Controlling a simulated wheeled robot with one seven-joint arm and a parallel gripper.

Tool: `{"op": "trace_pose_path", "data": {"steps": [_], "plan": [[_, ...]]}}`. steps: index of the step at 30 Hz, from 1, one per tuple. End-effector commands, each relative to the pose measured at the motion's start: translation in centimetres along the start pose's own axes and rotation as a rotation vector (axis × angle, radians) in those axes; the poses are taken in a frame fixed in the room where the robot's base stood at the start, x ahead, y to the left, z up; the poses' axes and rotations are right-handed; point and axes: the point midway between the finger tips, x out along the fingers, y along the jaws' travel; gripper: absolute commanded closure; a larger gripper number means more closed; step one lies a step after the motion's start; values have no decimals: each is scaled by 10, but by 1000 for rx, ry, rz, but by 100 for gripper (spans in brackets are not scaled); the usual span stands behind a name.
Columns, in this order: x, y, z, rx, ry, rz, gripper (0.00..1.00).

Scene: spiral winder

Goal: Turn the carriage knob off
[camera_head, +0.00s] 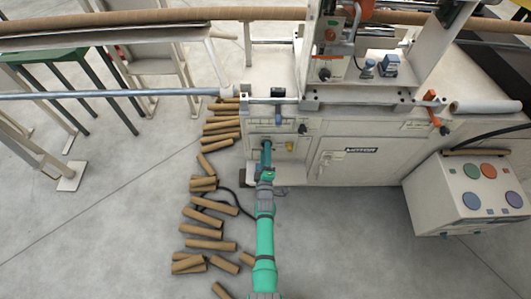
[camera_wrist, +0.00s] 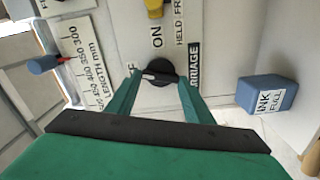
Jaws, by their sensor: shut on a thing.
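The carriage knob (camera_wrist: 158,70) is round and black with a white mark, in the middle of the wrist view. The white mark lies at its left side, near the partly hidden letters "FF"; the "ON" label (camera_wrist: 157,36) is above the knob. The cut-off "RRIAGE" label (camera_wrist: 194,64) is to its right. My gripper (camera_wrist: 160,79) has its two green fingers on either side of the knob, shut on it. In the head view my gripper (camera_head: 267,153) reaches the white front panel (camera_head: 253,141), and the knob is hidden there.
A blue "INK FULL" block (camera_wrist: 266,94) sticks out right of the knob; a red-and-blue part (camera_wrist: 43,64) is at left. Several cardboard tubes (camera_head: 205,231) lie on the floor left of my arm. A control box (camera_head: 470,192) stands at right; the floor between is clear.

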Motion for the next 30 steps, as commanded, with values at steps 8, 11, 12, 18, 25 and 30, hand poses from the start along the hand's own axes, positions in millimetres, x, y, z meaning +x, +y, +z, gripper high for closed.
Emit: {"op": "trace_pose_path", "data": {"steps": [8, 11, 12, 18, 25, 30], "plan": [[0, -1, 2, -177, -3, -2, 76], [0, -2, 2, -218, -3, -2, 76], [-1, -2, 2, -232, -3, -2, 76], [-1, -2, 2, -274, -3, -2, 76], [-1, -2, 2, -284, -3, -2, 76], [-1, -2, 2, -284, -3, -2, 76]]}}
